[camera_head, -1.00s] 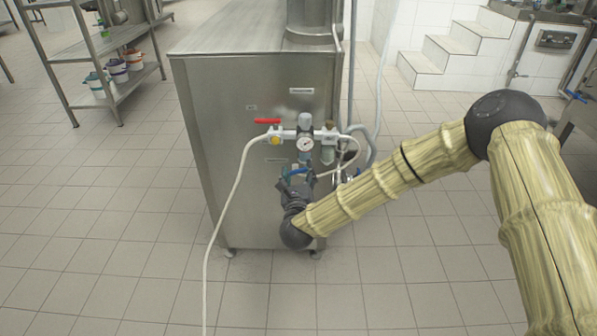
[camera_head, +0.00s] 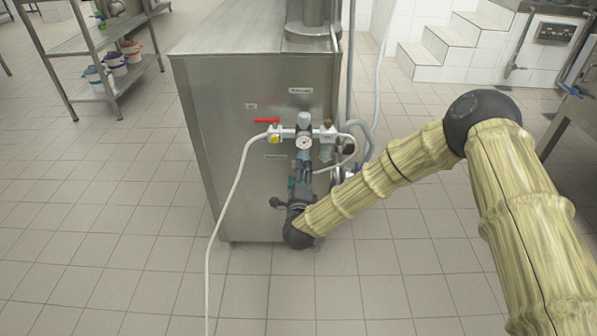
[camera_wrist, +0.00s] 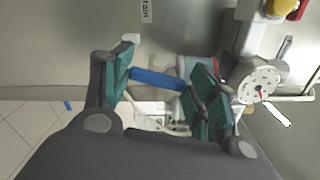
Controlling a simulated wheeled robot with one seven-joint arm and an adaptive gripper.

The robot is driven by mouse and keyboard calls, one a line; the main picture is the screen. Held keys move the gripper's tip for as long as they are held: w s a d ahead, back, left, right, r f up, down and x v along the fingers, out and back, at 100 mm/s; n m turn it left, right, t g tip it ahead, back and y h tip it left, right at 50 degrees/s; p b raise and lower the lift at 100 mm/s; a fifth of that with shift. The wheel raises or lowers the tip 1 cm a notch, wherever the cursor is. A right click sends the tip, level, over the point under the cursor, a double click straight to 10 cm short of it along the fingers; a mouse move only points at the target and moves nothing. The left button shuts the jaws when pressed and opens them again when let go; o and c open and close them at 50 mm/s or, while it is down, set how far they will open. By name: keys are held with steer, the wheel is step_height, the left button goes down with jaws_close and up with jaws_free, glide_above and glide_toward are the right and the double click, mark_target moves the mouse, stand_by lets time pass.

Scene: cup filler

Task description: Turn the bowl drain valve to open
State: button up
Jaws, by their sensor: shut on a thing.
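The bowl drain valve shows as a blue lever handle (camera_wrist: 158,79) in the wrist view, in front of the steel cabinet. A partly cut-off label ending in "rain" (camera_wrist: 146,10) is on the panel by it. My gripper (camera_wrist: 166,78) has its teal-padded fingers on either side of the lever, shut on it, with the lever spanning from one finger to the other. In the head view my gripper (camera_head: 300,180) is at the cabinet front below the gauge (camera_head: 304,142), and hides the lever and valve body there.
Above my gripper are a red-handled valve (camera_head: 267,121), a yellow knob (camera_head: 275,140) and a white hose (camera_head: 228,200) hanging to the floor. The steel cabinet (camera_head: 215,130) stands close behind. The tiled floor (camera_head: 130,260) in front is clear.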

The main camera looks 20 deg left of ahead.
steer(key=shift+d+f+n+p, duration=0.15)
steer(key=shift+n+p, duration=0.1)
steer(key=shift+n, duration=0.55)
steer(key=shift+d+n+p, duration=0.1)
steer(key=shift+n+p, duration=0.15)
steer(key=shift+n, duration=0.55)
steer(key=o, duration=1)
steer(key=v, duration=1.2)
